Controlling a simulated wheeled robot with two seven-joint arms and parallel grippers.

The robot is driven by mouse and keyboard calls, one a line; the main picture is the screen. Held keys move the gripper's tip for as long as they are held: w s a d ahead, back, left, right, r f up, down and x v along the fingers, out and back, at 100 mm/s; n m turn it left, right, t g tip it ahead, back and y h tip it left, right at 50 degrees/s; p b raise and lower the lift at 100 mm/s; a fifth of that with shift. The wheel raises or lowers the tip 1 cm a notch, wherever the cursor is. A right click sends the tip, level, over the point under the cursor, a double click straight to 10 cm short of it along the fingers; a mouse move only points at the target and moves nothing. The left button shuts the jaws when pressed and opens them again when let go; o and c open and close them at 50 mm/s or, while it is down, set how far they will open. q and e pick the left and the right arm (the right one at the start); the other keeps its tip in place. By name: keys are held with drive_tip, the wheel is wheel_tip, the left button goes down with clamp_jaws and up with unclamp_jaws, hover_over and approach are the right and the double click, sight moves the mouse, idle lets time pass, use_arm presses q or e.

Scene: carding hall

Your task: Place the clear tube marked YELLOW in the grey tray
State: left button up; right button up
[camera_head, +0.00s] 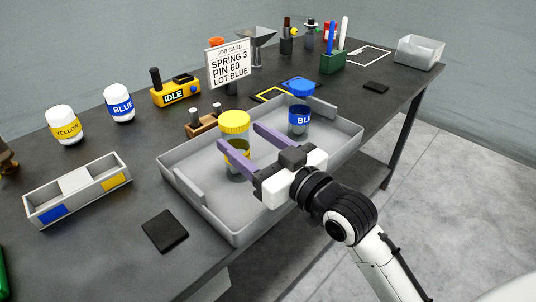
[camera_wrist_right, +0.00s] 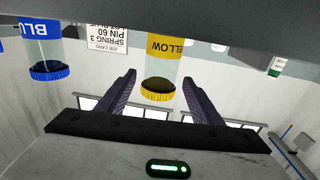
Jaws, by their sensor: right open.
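The clear tube marked YELLOW (camera_head: 235,155), with a yellow screw cap, stands upright inside the large grey tray (camera_head: 200,207), in its left part. It also shows in the right wrist view (camera_wrist_right: 161,65), where its label reads ELLOW. My right gripper (camera_head: 240,143) is open, with its two purple fingers on either side of the tube. In the wrist view the tube lies between the fingers, with a gap on each side. A blue-capped clear tube marked BLUE (camera_head: 299,120) stands in the same tray farther right. My left gripper is out of view.
A grey divided box (camera_head: 45,199) with blue and yellow labels sits left. White jars marked YELLOW (camera_head: 64,125) and BLUE (camera_head: 119,103), a job card (camera_head: 228,64) and a yellow IDLE box (camera_head: 175,95) stand behind. A black pad (camera_head: 165,231) lies in front.

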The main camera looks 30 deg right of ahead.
drive_tip(key=v, duration=0.8)
